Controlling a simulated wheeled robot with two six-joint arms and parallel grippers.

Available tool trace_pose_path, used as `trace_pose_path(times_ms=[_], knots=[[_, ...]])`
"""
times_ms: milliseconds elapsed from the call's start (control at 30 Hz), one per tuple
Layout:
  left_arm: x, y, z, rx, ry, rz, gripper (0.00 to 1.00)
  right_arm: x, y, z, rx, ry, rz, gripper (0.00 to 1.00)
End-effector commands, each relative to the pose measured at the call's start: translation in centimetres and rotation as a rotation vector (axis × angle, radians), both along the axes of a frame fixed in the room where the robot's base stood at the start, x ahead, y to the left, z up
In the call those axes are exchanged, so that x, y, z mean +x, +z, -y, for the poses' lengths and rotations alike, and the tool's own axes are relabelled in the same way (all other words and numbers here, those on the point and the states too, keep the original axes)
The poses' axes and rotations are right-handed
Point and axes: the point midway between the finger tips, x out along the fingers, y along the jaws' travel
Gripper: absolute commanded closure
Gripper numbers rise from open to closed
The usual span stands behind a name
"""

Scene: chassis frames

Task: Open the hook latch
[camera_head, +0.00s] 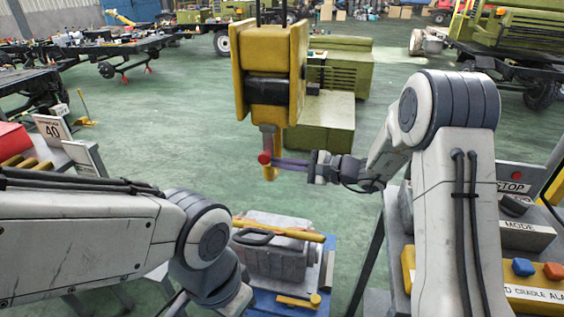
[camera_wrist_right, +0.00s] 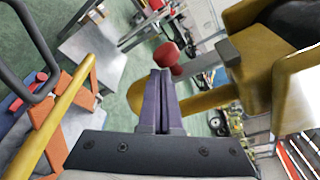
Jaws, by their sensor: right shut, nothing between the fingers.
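A yellow hoist block (camera_head: 270,75) hangs from above in the head view, with a yellow hook (camera_head: 269,173) below it. The red ball knob (camera_head: 264,157) of the latch sits at the hook's left side. My right gripper (camera_head: 274,161) reaches in from the right, its purple fingers shut and empty, crossing the hook at the knob's height. In the right wrist view the shut fingertips (camera_wrist_right: 161,72) lie right by the red knob (camera_wrist_right: 167,54); I cannot tell whether they touch. The hook (camera_wrist_right: 205,100) curves behind the fingers. My left gripper is out of view; only its arm shows.
Below the hook stands a grey engine-like block (camera_head: 277,262) with a yellow bar (camera_head: 280,231) on top. A control panel (camera_head: 525,238) with buttons is at right. A red box (camera_head: 13,140) and sign (camera_head: 52,129) are at left.

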Motion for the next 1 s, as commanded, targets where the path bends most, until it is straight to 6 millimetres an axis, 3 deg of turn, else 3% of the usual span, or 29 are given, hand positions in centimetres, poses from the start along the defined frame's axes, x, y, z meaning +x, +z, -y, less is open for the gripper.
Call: trace_pose_path(times_ms=[467, 1000], knots=[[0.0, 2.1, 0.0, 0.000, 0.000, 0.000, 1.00, -1.5, 1.4, -0.6, 0.066, 0.004, -0.204, 1.00], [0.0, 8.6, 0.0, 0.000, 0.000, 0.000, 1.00, -4.0, 4.8, -1.3, 0.226, 0.002, -0.692, 1.00]])
